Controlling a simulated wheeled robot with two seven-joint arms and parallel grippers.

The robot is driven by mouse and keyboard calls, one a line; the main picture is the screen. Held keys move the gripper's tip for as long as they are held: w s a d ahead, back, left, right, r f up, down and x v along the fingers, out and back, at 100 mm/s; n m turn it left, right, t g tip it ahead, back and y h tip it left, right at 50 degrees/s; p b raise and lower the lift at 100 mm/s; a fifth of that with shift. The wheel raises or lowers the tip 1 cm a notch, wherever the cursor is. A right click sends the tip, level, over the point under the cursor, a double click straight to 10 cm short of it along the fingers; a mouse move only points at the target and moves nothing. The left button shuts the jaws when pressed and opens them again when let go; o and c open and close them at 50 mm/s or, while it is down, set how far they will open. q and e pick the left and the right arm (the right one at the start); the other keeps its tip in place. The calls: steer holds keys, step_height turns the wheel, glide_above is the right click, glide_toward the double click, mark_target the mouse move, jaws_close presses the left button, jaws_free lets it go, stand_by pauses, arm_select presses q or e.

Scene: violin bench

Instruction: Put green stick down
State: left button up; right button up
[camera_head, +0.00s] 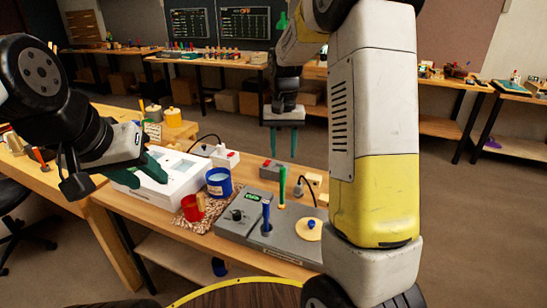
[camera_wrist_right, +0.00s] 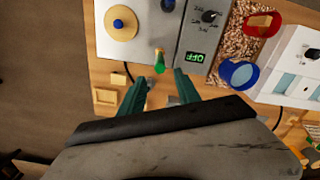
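The green stick (camera_head: 282,187) stands upright on the grey equipment on the bench, behind the blue stick. In the right wrist view the green stick (camera_wrist_right: 160,66) shows end-on, just past the gap between the fingertips. My right gripper (camera_head: 284,153) hangs fingers-down above it, apart from it. Its two teal fingers (camera_wrist_right: 160,82) are spread with nothing between them. My left gripper (camera_head: 155,168) is over the white box at the left; its fingers overlap in view, so I cannot tell their opening.
A blue cup (camera_head: 219,182) and a red cup (camera_head: 193,208) stand on a speckled mat. A control box with a lit display (camera_head: 243,212), a blue stick (camera_head: 266,214) and a round wooden disc with a blue knob (camera_head: 308,230) crowd the bench front. A white box (camera_head: 180,185) is left.

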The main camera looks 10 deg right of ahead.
steer(key=shift+r, duration=0.85)
steer(key=s+a+r+n+t+y, duration=0.1)
steer(key=s+r+t, duration=0.2)
steer(key=s, duration=0.9)
steer(key=s+a+r+n+t+y, duration=0.1)
steer(key=s+r, duration=0.5)
steer(key=s, duration=0.6)
steer(key=shift+s+r+n+t, duration=0.2)
steer(key=shift+n+t, duration=0.3)
steer(key=shift+t, duration=0.6)
steer(key=shift+o, duration=0.5)
steer(key=shift+w+a, duration=0.1)
